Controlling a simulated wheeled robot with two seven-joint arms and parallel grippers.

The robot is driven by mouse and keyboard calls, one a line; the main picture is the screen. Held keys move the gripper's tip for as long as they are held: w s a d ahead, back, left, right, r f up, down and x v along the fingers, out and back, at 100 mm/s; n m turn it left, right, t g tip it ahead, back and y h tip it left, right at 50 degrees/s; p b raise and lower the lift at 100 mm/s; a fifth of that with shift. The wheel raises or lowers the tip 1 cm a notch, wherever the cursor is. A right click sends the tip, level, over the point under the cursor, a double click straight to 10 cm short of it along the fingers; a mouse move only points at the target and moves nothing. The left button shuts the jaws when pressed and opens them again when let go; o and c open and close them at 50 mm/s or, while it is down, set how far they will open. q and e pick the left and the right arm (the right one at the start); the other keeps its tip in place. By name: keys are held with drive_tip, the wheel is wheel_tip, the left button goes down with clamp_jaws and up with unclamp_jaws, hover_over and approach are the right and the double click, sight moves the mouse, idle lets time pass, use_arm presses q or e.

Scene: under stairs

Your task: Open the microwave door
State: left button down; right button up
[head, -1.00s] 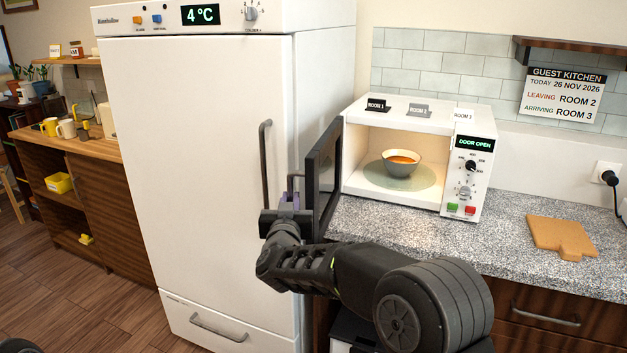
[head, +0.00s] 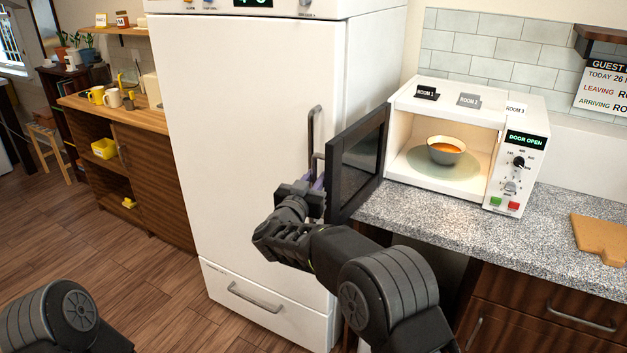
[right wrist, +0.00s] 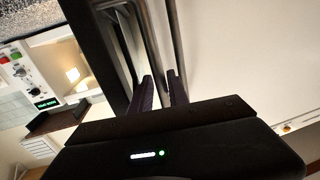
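The white microwave (head: 518,175) stands on the counter, its display reading DOOR OPEN. Its dark-framed door (head: 357,165) is swung wide to the left, close to the fridge front. A grey bowl (head: 446,151) of orange food sits inside on the turntable. My right gripper (head: 318,180) is at the outer left edge of the door, by its handle. In the right wrist view, the gripper's fingers (right wrist: 163,88) are apart, with a bar seeming to run between them. Whether they press on it is unclear. Only a joint of my left arm shows; its gripper is out of view.
The tall white fridge (head: 250,150) with a vertical handle (head: 312,135) stands just behind the door and right gripper. A cork board (head: 600,238) lies on the speckled counter (head: 540,235). Wooden floor (head: 150,275) is clear at the left.

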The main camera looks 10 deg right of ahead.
drive_tip(key=shift+a+f, duration=0.1)
drive_tip(key=shift+f, duration=0.05)
drive_tip(key=shift+s+a, duration=0.2)
drive_tip(key=shift+s, duration=0.25)
drive_tip(key=b+v, duration=0.2)
drive_tip(key=v, duration=0.4)
drive_tip(key=shift+s, duration=0.4)
drive_tip(key=shift+a, duration=0.15)
